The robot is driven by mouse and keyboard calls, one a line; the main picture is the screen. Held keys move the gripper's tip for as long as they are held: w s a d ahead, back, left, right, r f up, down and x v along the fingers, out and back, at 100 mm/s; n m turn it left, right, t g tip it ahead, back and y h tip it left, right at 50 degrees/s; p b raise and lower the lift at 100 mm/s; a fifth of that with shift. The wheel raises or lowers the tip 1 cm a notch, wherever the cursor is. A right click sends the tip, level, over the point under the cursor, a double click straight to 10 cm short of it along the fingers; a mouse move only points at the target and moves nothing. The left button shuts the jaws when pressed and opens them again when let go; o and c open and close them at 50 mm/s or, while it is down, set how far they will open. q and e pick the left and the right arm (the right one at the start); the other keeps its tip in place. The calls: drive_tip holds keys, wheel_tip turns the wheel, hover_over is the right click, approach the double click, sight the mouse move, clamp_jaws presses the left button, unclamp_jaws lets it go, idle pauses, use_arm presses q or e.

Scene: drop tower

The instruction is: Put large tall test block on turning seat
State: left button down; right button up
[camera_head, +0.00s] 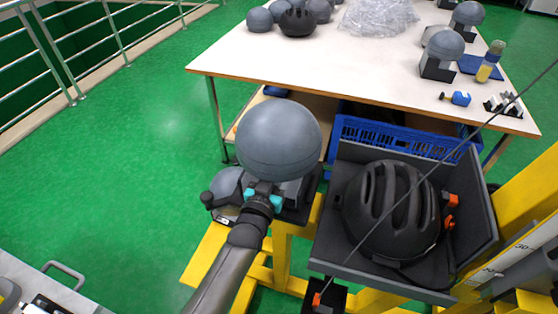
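A large grey rounded test block (279,138) stands upright over a dark seat (297,208) on the yellow frame, left of the grey tray. Its lower part is largely hidden, so I cannot tell whether it rests on the seat. My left gripper (263,196) reaches in from below, its teal fingertips spread at the block's lower front edge. I cannot tell whether they clamp it or only stand against it. My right gripper is not in view.
A black helmet (391,207) lies in the grey tray (337,232). A smaller grey dome (226,186) sits left of the seat. Behind, a table (300,66) bears several grey headforms and small tools. A blue crate (352,133) stands under it. A thin dark cable crosses the tray.

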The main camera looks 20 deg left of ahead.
use_arm(q)
drive_tip(key=shift+w+r, duration=0.1)
drive_tip(key=shift+r, duration=0.25)
drive_tip(key=shift+f, duration=0.15)
drive_tip(key=c, duration=1.3)
unclamp_jaws()
drive_tip(key=shift+f, duration=0.3)
drive_tip(key=o, duration=0.5)
drive_tip(key=shift+c, duration=0.2)
drive_tip(key=shift+r, duration=0.25)
drive_tip(key=s+p, duration=0.1)
drive_tip(key=s, duration=1.1)
drive_tip(key=shift+s+a+p, duration=0.15)
drive_tip(key=shift+a+p, duration=0.05)
drive_tip(key=shift+p, duration=0.15)
drive_tip(key=shift+f, duration=0.15)
